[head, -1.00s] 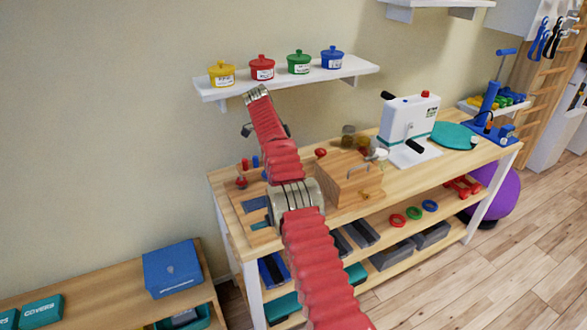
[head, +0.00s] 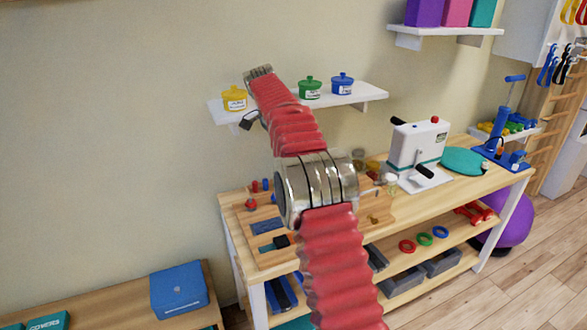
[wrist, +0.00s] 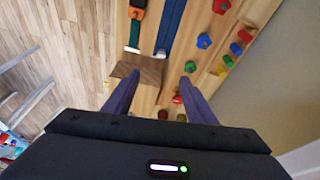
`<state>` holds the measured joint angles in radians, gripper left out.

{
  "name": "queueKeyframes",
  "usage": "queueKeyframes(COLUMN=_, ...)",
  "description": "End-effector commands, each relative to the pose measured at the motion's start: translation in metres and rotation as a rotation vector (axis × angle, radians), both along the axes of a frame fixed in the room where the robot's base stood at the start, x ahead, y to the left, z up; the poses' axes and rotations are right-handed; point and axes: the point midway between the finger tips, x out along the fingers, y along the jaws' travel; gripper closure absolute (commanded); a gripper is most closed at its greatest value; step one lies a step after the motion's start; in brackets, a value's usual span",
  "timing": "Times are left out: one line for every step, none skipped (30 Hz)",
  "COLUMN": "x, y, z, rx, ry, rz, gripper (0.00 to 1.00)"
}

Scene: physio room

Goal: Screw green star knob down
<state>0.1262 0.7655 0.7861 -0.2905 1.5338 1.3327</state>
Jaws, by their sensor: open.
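My gripper (wrist: 160,84) is open in the wrist view, with its two purple fingers apart and nothing held between them. It looks down over the wooden bench top (wrist: 180,72). A small green piece (wrist: 228,60) lies to the right of the fingers, among red, blue and yellow pieces; it is too small to tell whether it is the star knob. A blue knob-like piece (wrist: 204,41) and a red one (wrist: 221,6) sit nearer the bench middle. In the head view the fingertips are not clear and my arm covers part of the bench.
A brown wooden block (wrist: 145,68) is beyond the fingers, beside a blue strip (wrist: 170,25). In the head view, a wall shelf (head: 370,94) with lidded pots is behind my arm. A white press machine (head: 418,148) stands farther right on the bench.

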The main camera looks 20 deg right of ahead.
Motion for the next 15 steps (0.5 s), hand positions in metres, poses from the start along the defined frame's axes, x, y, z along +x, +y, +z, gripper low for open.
queueKeyframes(x=-0.007, y=0.005, z=0.011, rx=0.004, ry=-0.003, rz=0.033, gripper=0.49)
queueKeyframes(x=-0.011, y=0.008, z=0.016, rx=0.006, ry=-0.003, rz=0.055, gripper=0.49)
queueKeyframes(x=-0.016, y=0.012, z=0.022, rx=0.01, ry=-0.006, rz=0.086, gripper=0.49)
queueKeyframes(x=-0.02, y=0.014, z=0.027, rx=0.013, ry=-0.008, rz=0.108, gripper=0.49)
queueKeyframes(x=-0.024, y=0.017, z=0.031, rx=0.015, ry=-0.008, rz=0.129, gripper=0.49)
queueKeyframes(x=-0.03, y=0.021, z=0.037, rx=0.018, ry=-0.01, rz=0.159, gripper=0.49)
queueKeyframes(x=-0.034, y=0.024, z=0.041, rx=0.019, ry=-0.011, rz=0.18, gripper=0.49)
queueKeyframes(x=-0.039, y=0.026, z=0.046, rx=0.021, ry=-0.011, rz=0.202, gripper=0.49)
queueKeyframes(x=-0.045, y=0.03, z=0.051, rx=0.023, ry=-0.014, rz=0.231, gripper=0.49)
queueKeyframes(x=-0.05, y=0.032, z=0.054, rx=0.025, ry=-0.015, rz=0.253, gripper=0.49)
queueKeyframes(x=-0.055, y=0.035, z=0.058, rx=0.027, ry=-0.017, rz=0.274, gripper=0.49)
queueKeyframes(x=-0.062, y=0.039, z=0.063, rx=0.029, ry=-0.019, rz=0.303, gripper=0.49)
queueKeyframes(x=-0.067, y=0.042, z=0.066, rx=0.029, ry=-0.021, rz=0.325, gripper=0.49)
queueKeyframes(x=-0.073, y=0.044, z=0.069, rx=0.031, ry=-0.022, rz=0.347, gripper=0.49)
queueKeyframes(x=-0.08, y=0.048, z=0.073, rx=0.031, ry=-0.023, rz=0.376, gripper=0.49)
